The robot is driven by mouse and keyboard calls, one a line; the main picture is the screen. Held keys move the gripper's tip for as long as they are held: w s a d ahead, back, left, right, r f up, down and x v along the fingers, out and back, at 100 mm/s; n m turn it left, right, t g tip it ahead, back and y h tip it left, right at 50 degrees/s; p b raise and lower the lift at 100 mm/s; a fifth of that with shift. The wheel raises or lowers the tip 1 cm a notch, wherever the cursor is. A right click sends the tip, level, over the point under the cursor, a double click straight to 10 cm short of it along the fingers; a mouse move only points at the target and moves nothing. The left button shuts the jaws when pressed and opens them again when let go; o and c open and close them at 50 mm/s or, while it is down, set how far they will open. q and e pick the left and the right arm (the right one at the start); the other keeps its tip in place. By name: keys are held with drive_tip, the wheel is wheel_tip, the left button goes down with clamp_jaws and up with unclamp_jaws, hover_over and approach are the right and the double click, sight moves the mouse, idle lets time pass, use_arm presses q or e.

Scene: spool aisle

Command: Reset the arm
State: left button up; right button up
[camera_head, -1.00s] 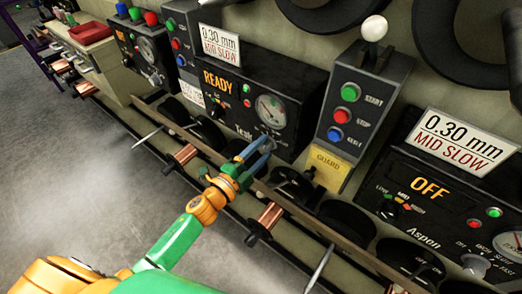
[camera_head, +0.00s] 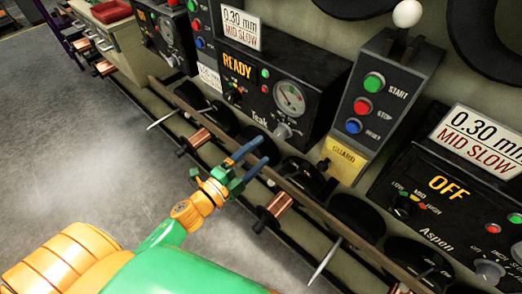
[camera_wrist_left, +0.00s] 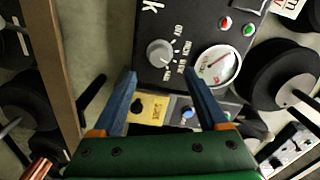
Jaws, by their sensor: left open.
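My left gripper (camera_head: 252,152) is open and empty, with blue fingers, in front of the Teak machine in the head view. The Teak panel (camera_head: 318,85) is black, with a lit READY display, a round gauge (camera_head: 289,97) and a grey knob (camera_head: 283,131). The fingertips are apart from the knob, below and left of it. In the left wrist view the open fingers (camera_wrist_left: 161,80) stand either side of the view of the knob (camera_wrist_left: 160,53), with the gauge (camera_wrist_left: 217,65) to the right. My right gripper is out of view.
A control box (camera_head: 391,65) with green, red and blue buttons and a white-topped lever stands right of Teak. A yellow GUARD tag (camera_head: 343,158) hangs below it. The Aspen panel (camera_head: 456,198) reads OFF. A rail (camera_head: 330,218) and copper spools (camera_head: 280,204) run below. Grey floor (camera_head: 80,150) is clear at left.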

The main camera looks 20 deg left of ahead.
use_arm(q)
drive_tip(key=s+a+f+n+g+y+p, duration=0.2)
drive_tip(key=s+a+f+n+g+y, duration=0.3)
drive_tip(key=f, duration=0.8)
drive_tip(key=s+f+n+g+y+p, duration=0.1)
drive_tip(key=s+f+n+g, duration=0.45)
drive_tip(key=f, duration=0.75)
drive_tip(key=s+d+f+n+g, duration=0.1)
drive_tip(key=s+f+n+g, duration=0.1)
drive_tip(key=s, duration=0.8)
drive_tip(key=s+d+f+n+g+p, duration=0.1)
drive_tip(key=s+f+n+g, duration=0.2)
drive_tip(key=s, duration=0.8)
wheel_tip(320, 180, down, 3)
drive_tip(key=shift+s+r+n, duration=0.1)
drive_tip(key=shift+s+n, duration=0.15)
drive_tip(key=shift+n, duration=0.2)
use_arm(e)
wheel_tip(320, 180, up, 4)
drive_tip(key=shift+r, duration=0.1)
use_arm(q)
drive_tip(key=shift+d+g, duration=0.1)
drive_tip(key=shift+g, duration=0.15)
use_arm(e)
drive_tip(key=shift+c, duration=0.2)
